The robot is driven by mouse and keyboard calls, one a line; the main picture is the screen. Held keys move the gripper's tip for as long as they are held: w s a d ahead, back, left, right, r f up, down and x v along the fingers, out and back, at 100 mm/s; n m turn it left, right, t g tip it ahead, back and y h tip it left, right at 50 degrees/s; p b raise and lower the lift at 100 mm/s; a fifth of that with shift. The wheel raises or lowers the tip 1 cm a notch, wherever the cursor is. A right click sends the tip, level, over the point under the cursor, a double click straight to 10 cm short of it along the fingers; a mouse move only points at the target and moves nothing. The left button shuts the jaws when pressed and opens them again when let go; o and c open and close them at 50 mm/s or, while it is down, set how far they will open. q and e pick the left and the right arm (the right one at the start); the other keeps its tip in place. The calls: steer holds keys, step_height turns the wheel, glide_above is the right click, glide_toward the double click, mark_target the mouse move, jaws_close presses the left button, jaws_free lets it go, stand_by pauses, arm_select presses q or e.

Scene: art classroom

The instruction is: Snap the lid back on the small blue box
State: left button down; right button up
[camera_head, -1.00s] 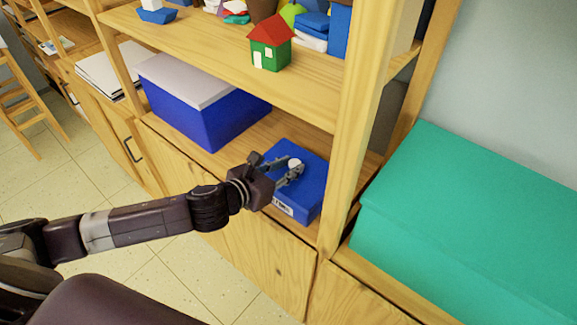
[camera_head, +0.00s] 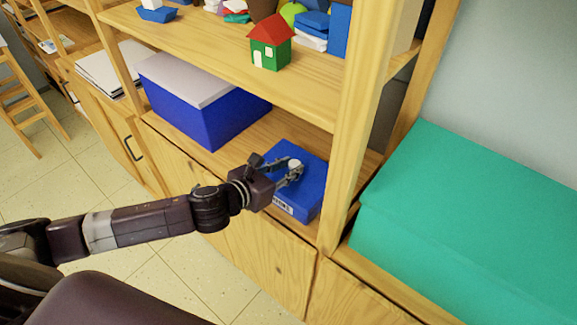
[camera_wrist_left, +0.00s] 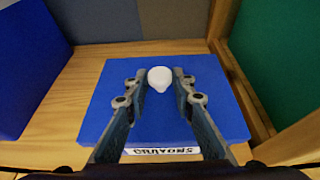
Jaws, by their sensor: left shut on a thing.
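The small blue box (camera_head: 306,209) sits on the lower shelf, with a white label on its front that reads CRAYONS in the left wrist view (camera_wrist_left: 160,151). Its flat blue lid (camera_head: 312,172) lies over the box top and has a white knob (camera_head: 294,164). The lid fills the middle of the left wrist view (camera_wrist_left: 205,85). My left gripper (camera_head: 291,174) is shut on the knob (camera_wrist_left: 160,78), one finger on each side. I cannot tell whether the lid is fully seated. My right gripper is not in view.
A larger blue box with a grey lid (camera_head: 205,85) stands left of the small box. A wooden post (camera_head: 352,130) rises close on its right. The upper shelf (camera_head: 215,50) holds a toy house (camera_head: 270,45). A big green box (camera_head: 460,220) is at right.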

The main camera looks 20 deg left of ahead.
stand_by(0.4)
arm_select(q)
steer(key=c, duration=1.1)
jaws_free()
steer(key=shift+f, duration=0.1)
steer(key=shift+r+p, duration=3.1)
steer(key=shift+p, duration=0.55)
steer(key=shift+f, duration=0.1)
jaws_close()
